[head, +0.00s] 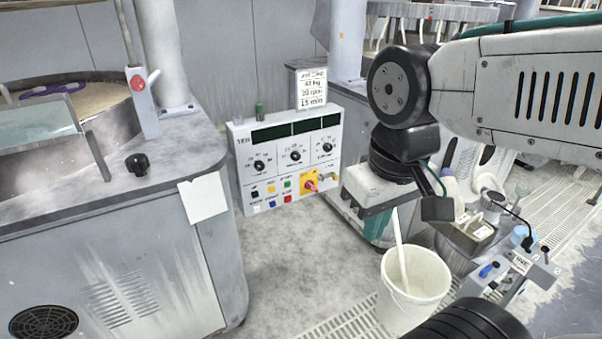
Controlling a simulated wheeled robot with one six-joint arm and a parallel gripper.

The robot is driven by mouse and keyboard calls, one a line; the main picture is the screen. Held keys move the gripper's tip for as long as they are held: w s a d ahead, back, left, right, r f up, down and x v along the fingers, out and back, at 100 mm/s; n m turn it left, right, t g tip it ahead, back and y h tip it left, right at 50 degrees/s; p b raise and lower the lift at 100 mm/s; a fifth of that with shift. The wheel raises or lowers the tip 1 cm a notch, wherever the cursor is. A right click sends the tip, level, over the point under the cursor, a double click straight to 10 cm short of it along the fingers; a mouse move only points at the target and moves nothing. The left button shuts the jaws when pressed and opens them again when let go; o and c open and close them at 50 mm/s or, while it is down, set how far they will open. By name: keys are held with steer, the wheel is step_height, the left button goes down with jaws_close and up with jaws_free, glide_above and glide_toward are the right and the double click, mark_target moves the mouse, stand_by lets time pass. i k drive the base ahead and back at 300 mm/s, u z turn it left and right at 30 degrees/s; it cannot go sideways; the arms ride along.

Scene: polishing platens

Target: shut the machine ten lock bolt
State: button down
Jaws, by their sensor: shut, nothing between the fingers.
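The control panel (287,160) is a pale box with dark displays, three dials and coloured buttons. A small label at its upper left seems to read "TEN". A red rotary switch on a yellow plate (309,182) is at its lower right. A small metal fitting (328,177) beside that switch looks like the lock bolt; it is too small to tell its position.
A grey machine cabinet (120,240) with a round basin stands at the left. A white bucket (414,283) with a stick in it stands on the floor below my gripper. A bench with small tools (490,270) is at the right. The floor before the panel is clear.

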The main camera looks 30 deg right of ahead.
mark_target(335, 177)
steer(key=u, duration=0.25)
steer(key=i, duration=0.65)
steer(key=z, duration=0.6)
steer(key=i, duration=0.75)
steer(key=z, duration=0.8)
